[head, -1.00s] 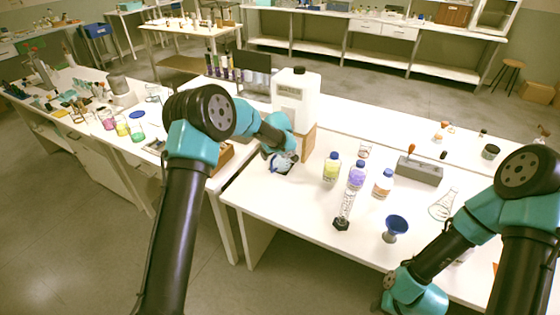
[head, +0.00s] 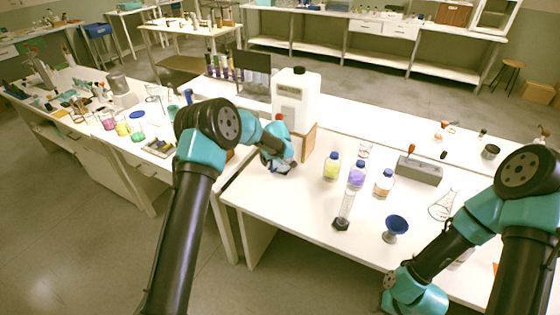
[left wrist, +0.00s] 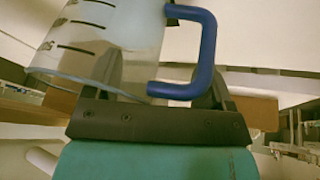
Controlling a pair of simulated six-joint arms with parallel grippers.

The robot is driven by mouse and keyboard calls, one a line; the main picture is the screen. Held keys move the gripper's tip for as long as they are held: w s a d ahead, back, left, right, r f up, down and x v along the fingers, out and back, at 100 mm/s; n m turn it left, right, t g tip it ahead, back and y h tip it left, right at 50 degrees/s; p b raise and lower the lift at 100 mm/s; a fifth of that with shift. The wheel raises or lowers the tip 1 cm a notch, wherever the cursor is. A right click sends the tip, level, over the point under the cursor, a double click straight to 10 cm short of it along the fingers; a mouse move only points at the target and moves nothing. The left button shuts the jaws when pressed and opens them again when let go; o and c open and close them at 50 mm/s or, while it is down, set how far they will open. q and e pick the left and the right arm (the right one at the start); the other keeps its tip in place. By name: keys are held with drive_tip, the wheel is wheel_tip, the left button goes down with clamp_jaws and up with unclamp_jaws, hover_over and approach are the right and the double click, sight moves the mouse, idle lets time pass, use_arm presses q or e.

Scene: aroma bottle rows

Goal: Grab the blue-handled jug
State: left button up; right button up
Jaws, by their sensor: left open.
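The blue-handled jug shows close up in the left wrist view, with a clear, dark-marked body (left wrist: 125,25) and a thick blue handle (left wrist: 207,50). My left gripper (left wrist: 163,75) is open, its dark fingers apart at the jug's lower part, one by the body and one by the handle. I cannot tell whether they touch it. In the head view my left gripper (head: 284,168) is low over the left end of the near table, and the arm largely hides the jug there. My right gripper is out of view; only my right arm shows.
A white canister (head: 296,100) on a wooden block (head: 308,142) stands just behind my left gripper. To its right are a yellow bottle (head: 331,168), a purple bottle (head: 356,175), a cylinder (head: 345,210) and a blue funnel (head: 396,226). The table's front is mostly clear.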

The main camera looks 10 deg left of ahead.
use_arm(q)
drive_tip(key=shift+c, duration=0.3)
clamp_jaws()
idle(0.4)
